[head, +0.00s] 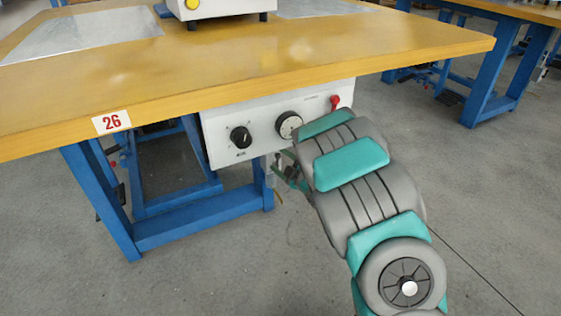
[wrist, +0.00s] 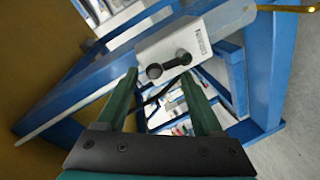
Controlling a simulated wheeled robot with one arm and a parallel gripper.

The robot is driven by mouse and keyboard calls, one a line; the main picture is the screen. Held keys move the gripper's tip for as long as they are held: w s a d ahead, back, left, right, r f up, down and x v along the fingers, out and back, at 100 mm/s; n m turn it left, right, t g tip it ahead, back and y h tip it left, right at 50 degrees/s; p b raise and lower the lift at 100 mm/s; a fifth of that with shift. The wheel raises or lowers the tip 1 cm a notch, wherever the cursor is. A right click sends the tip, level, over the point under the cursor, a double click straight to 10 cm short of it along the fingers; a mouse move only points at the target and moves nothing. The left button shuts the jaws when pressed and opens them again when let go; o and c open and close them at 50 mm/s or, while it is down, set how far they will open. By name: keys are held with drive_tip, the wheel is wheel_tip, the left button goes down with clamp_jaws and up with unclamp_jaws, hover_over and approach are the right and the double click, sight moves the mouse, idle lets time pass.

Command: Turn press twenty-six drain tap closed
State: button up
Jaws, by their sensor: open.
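In the wrist view, a pale grey-white block (wrist: 201,36) with a small printed label carries a black lever-like handle (wrist: 168,65) with a rounded end. This looks like the drain tap, but I cannot read the label. My gripper (wrist: 158,78) is open, with its two green fingers pointing toward the handle. The handle appears just beyond the fingertips, across the gap between them; I cannot tell whether they touch. In the head view, the number 26 sign (head: 111,122) is on the bench edge. My arm hides most of the gripper and the tap there.
A white control panel (head: 222,138) with a black knob (head: 241,137), a round dial (head: 288,124) and a red switch (head: 335,102) hangs under the wooden bench top (head: 300,55). Blue frame legs (head: 98,195) stand beside it. Open grey floor lies to the right.

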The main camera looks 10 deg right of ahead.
drive_tip(key=p+v, duration=0.1)
drive_tip(key=v, duration=0.6)
drive_tip(key=shift+s+d, duration=0.2)
drive_tip(key=shift+s, duration=0.05)
idle(0.3)
idle(0.3)
